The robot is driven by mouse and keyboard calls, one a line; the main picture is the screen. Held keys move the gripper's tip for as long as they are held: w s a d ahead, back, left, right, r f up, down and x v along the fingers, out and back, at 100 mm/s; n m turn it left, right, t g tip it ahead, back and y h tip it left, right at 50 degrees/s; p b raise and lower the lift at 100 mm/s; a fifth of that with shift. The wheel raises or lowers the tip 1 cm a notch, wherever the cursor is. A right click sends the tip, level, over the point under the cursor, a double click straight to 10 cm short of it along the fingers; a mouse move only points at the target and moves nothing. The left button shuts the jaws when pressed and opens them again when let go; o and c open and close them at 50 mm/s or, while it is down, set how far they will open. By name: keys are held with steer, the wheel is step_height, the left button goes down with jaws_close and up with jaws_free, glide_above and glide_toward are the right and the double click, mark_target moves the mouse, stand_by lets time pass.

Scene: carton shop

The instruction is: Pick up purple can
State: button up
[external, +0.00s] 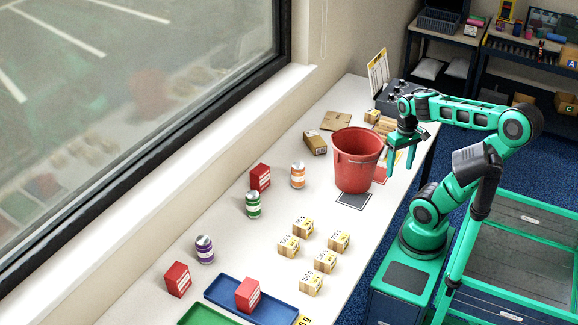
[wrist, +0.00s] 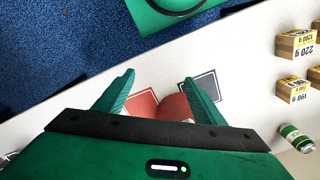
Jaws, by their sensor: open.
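The purple can (external: 205,249) stands upright on the white table, toward the window side, left of the blue tray and behind a red box. It does not show in the wrist view. My gripper (external: 393,158) is open and empty, its fingers pointing down at the right edge of the table beside the red bucket. In the wrist view my gripper (wrist: 160,92) has its two green fingers spread apart, with part of the red bucket (wrist: 174,106) between and below them. The purple can is far from my gripper, across the table.
The red bucket (external: 357,168) stands between my gripper and the cans. A green can (external: 253,205), an orange can (external: 298,175), red boxes (external: 178,279) and several small cartons (external: 311,283) stand on the table. A blue tray (external: 222,290) lies at the near end.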

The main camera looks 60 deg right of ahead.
mark_target(205, 250)
step_height(205, 250, up, 15)
steer(key=w+a+n+t+h, duration=0.1)
steer(key=w+a+n+t, duration=0.15)
steer(key=w, duration=0.85)
steer(key=w+a+n+t, duration=0.1)
steer(key=w+n, duration=0.3)
steer(key=w, duration=0.6)
steer(key=w+a+f+n+t+y, duration=0.25)
steer(key=w+a+n, duration=0.35)
steer(key=w+a, duration=0.95)
steer(key=w+a+r+n+y, duration=0.1)
steer(key=w+a+n+y, duration=0.3)
steer(key=a, duration=1.3)
steer(key=a+r+n+y, duration=0.25)
steer(key=a+y, duration=0.35)
steer(key=a, duration=1.1)
step_height(205, 250, down, 21)
steer(key=x, duration=1.1)
steer(key=shift+a+f, duration=0.2)
